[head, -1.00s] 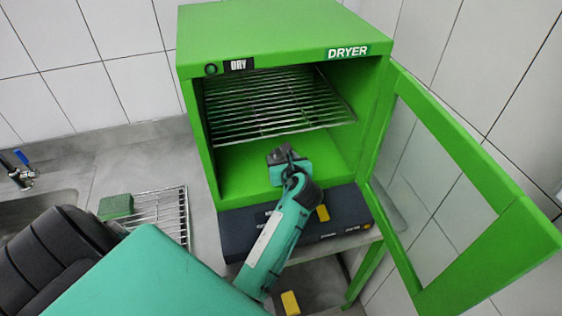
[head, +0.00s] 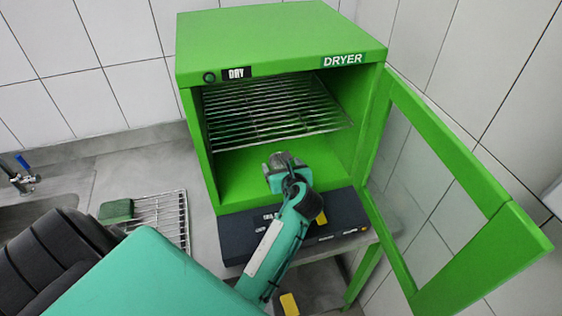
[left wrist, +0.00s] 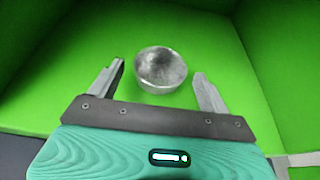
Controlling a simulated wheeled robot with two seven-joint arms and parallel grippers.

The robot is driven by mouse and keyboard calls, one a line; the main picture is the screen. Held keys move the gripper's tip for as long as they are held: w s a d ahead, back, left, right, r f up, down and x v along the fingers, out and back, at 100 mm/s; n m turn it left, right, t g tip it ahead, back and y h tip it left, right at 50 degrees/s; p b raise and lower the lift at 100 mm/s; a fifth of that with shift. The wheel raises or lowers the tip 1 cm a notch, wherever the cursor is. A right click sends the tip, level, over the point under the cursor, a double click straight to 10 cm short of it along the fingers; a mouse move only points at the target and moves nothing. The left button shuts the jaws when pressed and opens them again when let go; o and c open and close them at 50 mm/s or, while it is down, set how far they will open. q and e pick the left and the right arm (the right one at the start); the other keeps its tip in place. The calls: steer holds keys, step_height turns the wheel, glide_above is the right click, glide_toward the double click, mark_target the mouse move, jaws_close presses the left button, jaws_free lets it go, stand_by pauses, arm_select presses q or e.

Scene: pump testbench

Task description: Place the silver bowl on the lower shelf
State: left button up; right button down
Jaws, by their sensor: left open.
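The silver bowl (left wrist: 161,69) rests on the green floor (left wrist: 240,105) of the dryer in the left wrist view. My left gripper (head: 280,162) reaches into the lower compartment through the open front. Its two fingers are spread, one on each side of the bowl, with visible gaps, and the bowl sits at and just beyond their tips. My right gripper is not in view.
The green dryer (head: 290,38) has a wire rack (head: 270,105) above the gripper. Its glazed door (head: 455,190) stands open at the right. A black control panel (head: 335,232) lies below the opening. A green sponge (head: 117,210) sits by a wire rack on the counter.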

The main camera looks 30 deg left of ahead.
arm_select(q)
steer(key=p+v, duration=0.6)
steer(key=v, duration=0.4)
steer(key=shift+d+r, duration=0.1)
steer(key=shift+s, duration=0.1)
